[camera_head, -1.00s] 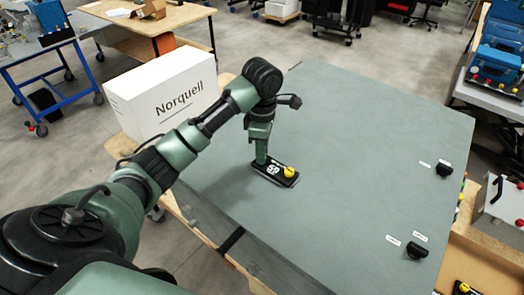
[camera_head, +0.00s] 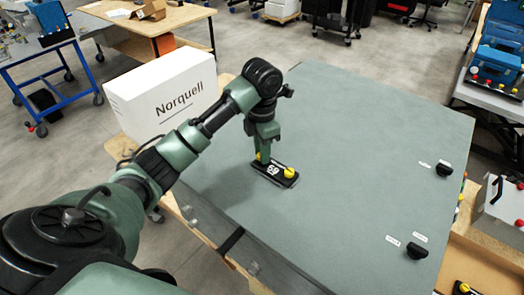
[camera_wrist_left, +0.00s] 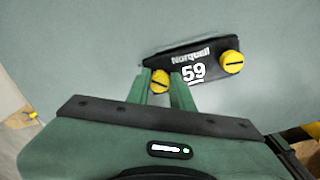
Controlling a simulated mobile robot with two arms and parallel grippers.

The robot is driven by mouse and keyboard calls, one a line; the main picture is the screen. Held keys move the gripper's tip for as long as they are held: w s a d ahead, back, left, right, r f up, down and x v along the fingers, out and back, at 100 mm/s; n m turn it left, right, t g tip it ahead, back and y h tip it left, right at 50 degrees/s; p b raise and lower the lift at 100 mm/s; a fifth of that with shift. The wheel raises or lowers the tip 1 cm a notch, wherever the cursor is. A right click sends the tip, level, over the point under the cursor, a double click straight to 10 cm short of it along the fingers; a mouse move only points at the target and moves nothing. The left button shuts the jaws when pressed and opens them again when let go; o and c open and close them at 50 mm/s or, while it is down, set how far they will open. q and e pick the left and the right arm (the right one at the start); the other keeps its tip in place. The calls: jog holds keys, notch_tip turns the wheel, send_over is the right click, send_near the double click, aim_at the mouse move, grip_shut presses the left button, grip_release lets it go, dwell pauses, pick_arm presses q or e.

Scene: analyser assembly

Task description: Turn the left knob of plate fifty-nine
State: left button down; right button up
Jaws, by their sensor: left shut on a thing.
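Plate fifty-nine (camera_head: 275,175) is a black plate lying on the grey-green panel, marked "Norquell" and "59". It also shows in the left wrist view (camera_wrist_left: 208,57). Its right yellow knob (camera_head: 290,173) stands free and shows clearly in the left wrist view (camera_wrist_left: 232,62). Its left yellow knob (camera_wrist_left: 160,80) sits between the fingers of my left gripper (camera_wrist_left: 161,90). The gripper is shut on this knob. In the head view, my left gripper (camera_head: 262,154) comes down from above onto the plate's left end and partly hides the left knob. My right gripper is not in view.
The wide panel (camera_head: 350,130) is mostly bare. Two black knobs (camera_head: 417,250) (camera_head: 444,169) with small labels stand at its right side. A white "Norquell" box (camera_head: 165,95) stands beyond its left edge. A grey case (camera_head: 500,205) is at the far right.

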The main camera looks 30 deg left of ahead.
pick_arm(q)
jog(key=shift+s+d+f, duration=0.1)
jog(key=shift+s+f, duration=0.05)
jog(key=shift+f, duration=0.2)
jog(key=c, duration=1.2)
grip_release()
jog(key=shift+r, duration=0.15)
jog(key=shift+w, duration=0.2)
